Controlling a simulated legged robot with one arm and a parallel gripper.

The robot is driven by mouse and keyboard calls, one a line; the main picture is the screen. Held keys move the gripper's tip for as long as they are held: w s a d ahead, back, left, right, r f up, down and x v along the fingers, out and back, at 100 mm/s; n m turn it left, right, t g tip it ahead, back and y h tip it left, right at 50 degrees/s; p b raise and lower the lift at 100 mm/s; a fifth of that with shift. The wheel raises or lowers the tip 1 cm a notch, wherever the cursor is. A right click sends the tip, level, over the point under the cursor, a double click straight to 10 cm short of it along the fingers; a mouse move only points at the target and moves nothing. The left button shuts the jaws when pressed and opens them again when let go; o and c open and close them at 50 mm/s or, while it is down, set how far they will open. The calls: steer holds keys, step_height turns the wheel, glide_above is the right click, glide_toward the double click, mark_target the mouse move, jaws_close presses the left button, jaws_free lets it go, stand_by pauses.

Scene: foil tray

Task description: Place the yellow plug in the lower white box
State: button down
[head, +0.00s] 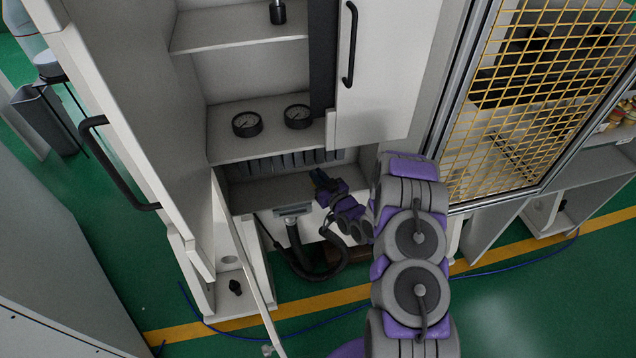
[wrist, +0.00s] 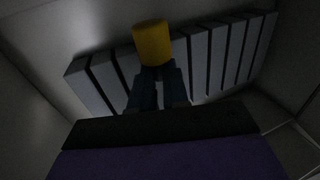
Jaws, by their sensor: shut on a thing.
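In the wrist view the yellow plug (wrist: 152,42), a short cylinder, stands at the tips of my gripper's dark fingers. My gripper (wrist: 158,85) is shut on it. In the head view my gripper (head: 319,177) is inside the cabinet, in the low compartment under the gauge shelf; the plug cannot be made out there. A lower white box-like compartment (head: 224,303) stands below and to the left, near the floor, with a small black item (head: 235,287) inside. I cannot tell for sure whether this is the box named.
A shelf (head: 270,144) with two round gauges (head: 247,124) sits just above my gripper. A row of grey slats (wrist: 205,55) is behind the plug. An open cabinet door (head: 125,150) is at left. A black hose (head: 325,268) hangs below my gripper.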

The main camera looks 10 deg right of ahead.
steer(key=shift+w, duration=0.65)
steer(key=shift+f+b, duration=0.65)
steer(key=shift+f, duration=1.15)
steer(key=c, duration=1.1)
jaws_free()
